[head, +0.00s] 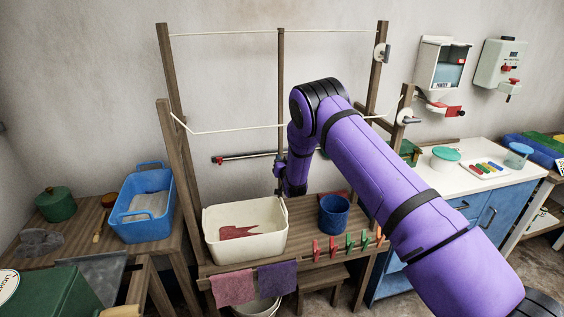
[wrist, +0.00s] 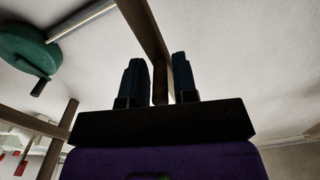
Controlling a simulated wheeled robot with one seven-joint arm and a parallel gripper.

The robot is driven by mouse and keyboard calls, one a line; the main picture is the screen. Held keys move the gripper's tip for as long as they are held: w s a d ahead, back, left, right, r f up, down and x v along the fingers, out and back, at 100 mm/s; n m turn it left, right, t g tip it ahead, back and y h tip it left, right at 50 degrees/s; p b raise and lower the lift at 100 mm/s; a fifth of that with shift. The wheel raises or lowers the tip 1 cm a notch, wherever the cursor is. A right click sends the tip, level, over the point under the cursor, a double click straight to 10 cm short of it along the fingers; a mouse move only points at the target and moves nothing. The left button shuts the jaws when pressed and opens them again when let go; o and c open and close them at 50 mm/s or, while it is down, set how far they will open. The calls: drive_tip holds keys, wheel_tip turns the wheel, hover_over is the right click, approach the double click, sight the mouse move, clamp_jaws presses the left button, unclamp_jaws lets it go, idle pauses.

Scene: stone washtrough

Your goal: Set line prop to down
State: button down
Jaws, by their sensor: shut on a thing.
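The line prop (head: 281,85) is a thin, upright wooden pole in the middle of the head view. Its top reaches the upper white line (head: 230,33), and it passes the sagging lower line (head: 225,130). My gripper (head: 280,165) is at the prop's lower part, above the washtrough bench. In the wrist view the prop (wrist: 146,30) runs down between the two dark fingers of my gripper (wrist: 159,80), which is shut on it. The prop's lower end is hidden by the gripper.
A cream basin (head: 245,245) and a blue bucket (head: 334,222) stand on the bench below. Wooden posts (head: 167,65) flank the lines. A red-ended rod (head: 240,157) is on the wall behind. A blue tub (head: 143,225) stands at left, and a white counter (head: 455,180) at right.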

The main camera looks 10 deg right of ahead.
drive_tip(key=d+f+m, duration=0.3)
drive_tip(key=d+m, duration=0.2)
drive_tip(key=d, duration=0.8)
drive_tip(key=shift+d+f, duration=0.1)
drive_tip(key=shift+d, duration=0.05)
drive_tip(key=c, duration=1.1)
unclamp_jaws()
drive_tip(key=shift+d, duration=0.1)
drive_tip(key=shift+s, duration=0.1)
drive_tip(key=s, duration=1)
drive_tip(key=shift+s, duration=0.3)
